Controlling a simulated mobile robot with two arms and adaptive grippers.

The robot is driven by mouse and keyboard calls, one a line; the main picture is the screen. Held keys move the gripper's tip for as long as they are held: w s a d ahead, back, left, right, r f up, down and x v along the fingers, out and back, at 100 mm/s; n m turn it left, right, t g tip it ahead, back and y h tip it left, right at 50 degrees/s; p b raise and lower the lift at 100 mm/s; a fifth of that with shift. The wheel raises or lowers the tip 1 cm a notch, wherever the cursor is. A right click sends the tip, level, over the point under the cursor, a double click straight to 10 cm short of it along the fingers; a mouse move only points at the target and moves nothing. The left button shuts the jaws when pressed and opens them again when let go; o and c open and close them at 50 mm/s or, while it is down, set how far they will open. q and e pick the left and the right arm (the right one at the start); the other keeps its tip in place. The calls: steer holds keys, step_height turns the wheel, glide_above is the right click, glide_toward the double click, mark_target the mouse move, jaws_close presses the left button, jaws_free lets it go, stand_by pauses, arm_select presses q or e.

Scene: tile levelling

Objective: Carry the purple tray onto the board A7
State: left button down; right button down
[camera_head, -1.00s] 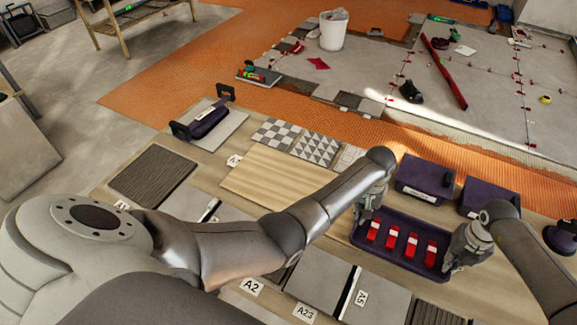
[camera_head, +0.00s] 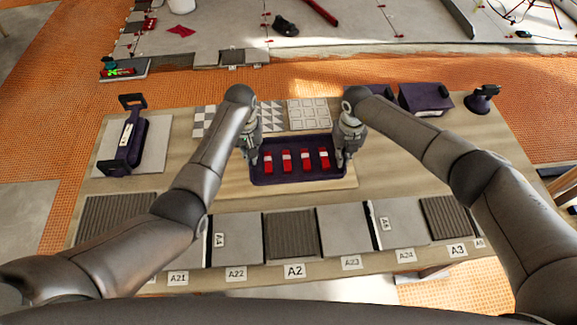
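The purple tray (camera_head: 298,179) holds several red-and-white pieces (camera_head: 304,160). It is level, over a pale wood-grain board (camera_head: 235,189) in the middle of the table, whose edges show in front of and beside it. I cannot tell whether the tray touches the board or hangs just above it. No A7 label is legible; the arms and tray hide part of the board. My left gripper (camera_head: 253,160) is shut on the tray's left end. My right gripper (camera_head: 343,158) is shut on its right end.
Patterned tiles (camera_head: 308,114) lie just behind the tray. A dark suction handle (camera_head: 125,147) stands on a tile at left. Dark boxes (camera_head: 425,99) stand at back right. A row of labelled tiles (camera_head: 345,231) lines the table's front.

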arm_select(q)
steer(key=shift+a, duration=0.2)
arm_select(e)
steer(key=shift+a, duration=0.1)
steer(key=shift+f, duration=0.1)
